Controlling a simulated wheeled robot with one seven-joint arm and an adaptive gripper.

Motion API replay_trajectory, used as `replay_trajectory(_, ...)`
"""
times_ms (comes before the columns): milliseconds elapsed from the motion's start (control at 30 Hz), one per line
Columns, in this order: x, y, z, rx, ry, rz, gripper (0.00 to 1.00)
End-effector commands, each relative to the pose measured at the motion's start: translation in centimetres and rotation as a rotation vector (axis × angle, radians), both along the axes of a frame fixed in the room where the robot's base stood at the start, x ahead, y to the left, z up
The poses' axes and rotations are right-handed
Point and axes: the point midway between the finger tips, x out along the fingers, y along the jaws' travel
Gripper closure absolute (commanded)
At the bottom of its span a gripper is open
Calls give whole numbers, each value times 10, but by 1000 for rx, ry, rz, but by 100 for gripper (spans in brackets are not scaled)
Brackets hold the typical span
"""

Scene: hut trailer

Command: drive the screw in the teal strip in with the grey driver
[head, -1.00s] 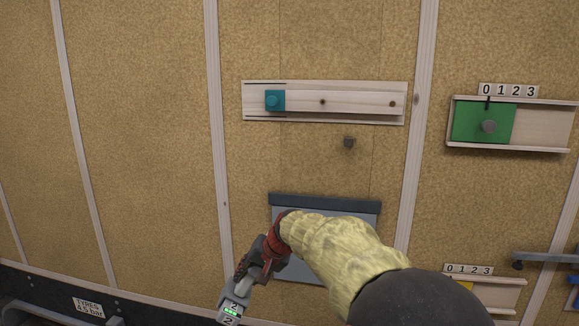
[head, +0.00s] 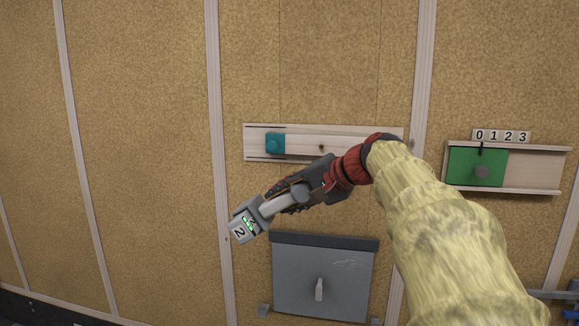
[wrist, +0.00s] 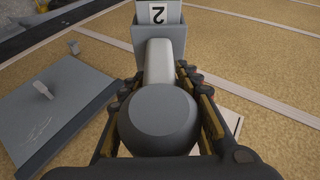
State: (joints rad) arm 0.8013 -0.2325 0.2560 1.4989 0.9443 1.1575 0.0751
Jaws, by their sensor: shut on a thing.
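My gripper (head: 290,197) is shut on the grey driver. The driver (head: 280,204) has a pale grey body and a box end marked 2 with green lights, pointing down-left in the head view. In the wrist view the driver (wrist: 160,60) lies between the fingers, its round dark end nearest the camera. A teal square piece (head: 275,144) with a round teal knob sits at the left of a pale wooden strip (head: 303,145) on the wall, above and apart from the driver. I cannot make out a screw head.
A grey panel (head: 300,285) with a small handle is on the wall below my gripper. It also shows at the left of the wrist view (wrist: 55,110). A green slider (head: 463,167) in a wooden rail, under number tiles (head: 502,136), is at right. The wall at left is clear.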

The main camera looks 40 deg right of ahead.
Motion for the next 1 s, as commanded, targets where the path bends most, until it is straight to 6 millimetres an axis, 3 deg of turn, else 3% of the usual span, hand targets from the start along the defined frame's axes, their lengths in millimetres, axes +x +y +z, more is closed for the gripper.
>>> replay_trajectory(33, -5, -1, 20, 6, -16, -3, 100)
replay_trajectory(100, -11, -1, 36, 17, -29, -4, 100)
replay_trajectory(300, -21, 1, 62, 38, -48, -3, 100)
replay_trajectory(1000, -18, -3, 65, 32, -66, 3, 100)
